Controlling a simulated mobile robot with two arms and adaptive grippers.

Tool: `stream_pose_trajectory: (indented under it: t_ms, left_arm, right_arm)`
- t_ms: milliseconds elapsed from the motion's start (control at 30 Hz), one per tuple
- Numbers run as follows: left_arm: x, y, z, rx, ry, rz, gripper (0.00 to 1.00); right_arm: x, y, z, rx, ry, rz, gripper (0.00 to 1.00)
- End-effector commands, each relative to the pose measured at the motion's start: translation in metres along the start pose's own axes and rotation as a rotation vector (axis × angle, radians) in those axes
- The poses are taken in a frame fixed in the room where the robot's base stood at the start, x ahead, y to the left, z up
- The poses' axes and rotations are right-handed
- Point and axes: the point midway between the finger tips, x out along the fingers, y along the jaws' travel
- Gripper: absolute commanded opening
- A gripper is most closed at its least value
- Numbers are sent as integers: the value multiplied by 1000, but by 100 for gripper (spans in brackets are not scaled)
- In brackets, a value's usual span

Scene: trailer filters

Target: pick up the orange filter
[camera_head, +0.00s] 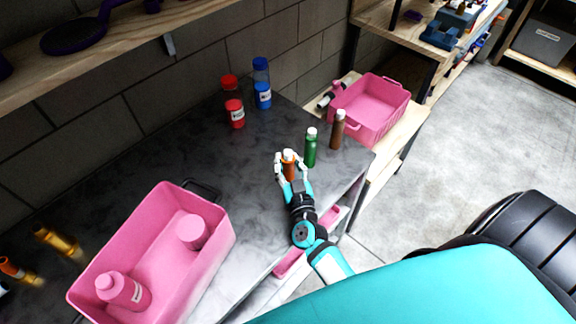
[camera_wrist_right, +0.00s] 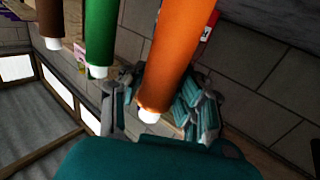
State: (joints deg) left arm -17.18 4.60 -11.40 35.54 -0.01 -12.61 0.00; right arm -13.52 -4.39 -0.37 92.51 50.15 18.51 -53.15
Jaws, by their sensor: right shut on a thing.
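The orange filter (camera_head: 289,169) is an upright orange cylinder with a white tip, on or just above the dark countertop. Whether it touches the counter I cannot tell. My right gripper (camera_head: 291,166) is closed around it, one finger on each side. In the right wrist view the orange filter (camera_wrist_right: 178,55) fills the space between the fingers of my right gripper (camera_wrist_right: 155,110). My left gripper is not in view.
A green bottle (camera_head: 311,148) and a brown bottle (camera_head: 337,130) stand just right of the orange filter. A pink bin (camera_head: 222,243) with pink containers is at the left; another pink bin (camera_head: 372,128) is beyond.

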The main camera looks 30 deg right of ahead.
Motion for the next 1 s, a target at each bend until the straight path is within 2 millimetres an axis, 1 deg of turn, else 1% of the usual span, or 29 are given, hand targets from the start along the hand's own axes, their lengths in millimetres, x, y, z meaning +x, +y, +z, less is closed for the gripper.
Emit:
stream_pose_trajectory:
  t_ms: [167, 267, 500, 567, 767, 900, 1000]
  left_arm:
    - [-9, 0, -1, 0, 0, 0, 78]
    - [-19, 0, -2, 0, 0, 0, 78]
    - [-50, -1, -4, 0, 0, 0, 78]
    - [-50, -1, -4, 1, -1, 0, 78]
    - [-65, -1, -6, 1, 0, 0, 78]
    - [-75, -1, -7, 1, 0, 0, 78]
    - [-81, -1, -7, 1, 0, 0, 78]
  right_arm:
    - [0, 0, -8, 0, 0, 0, 0]
    - [0, 0, -17, 1, 0, 0, 0]
    - [0, 0, -44, 0, 1, 0, 0]
    - [-15, 1, -38, -2, -5, -1, 0]
    - [-63, 4, -44, -1, -4, -2, 0]
    - [-99, 7, -47, -3, -4, -2, 0]
    - [-121, 8, -48, -2, -4, -1, 0]
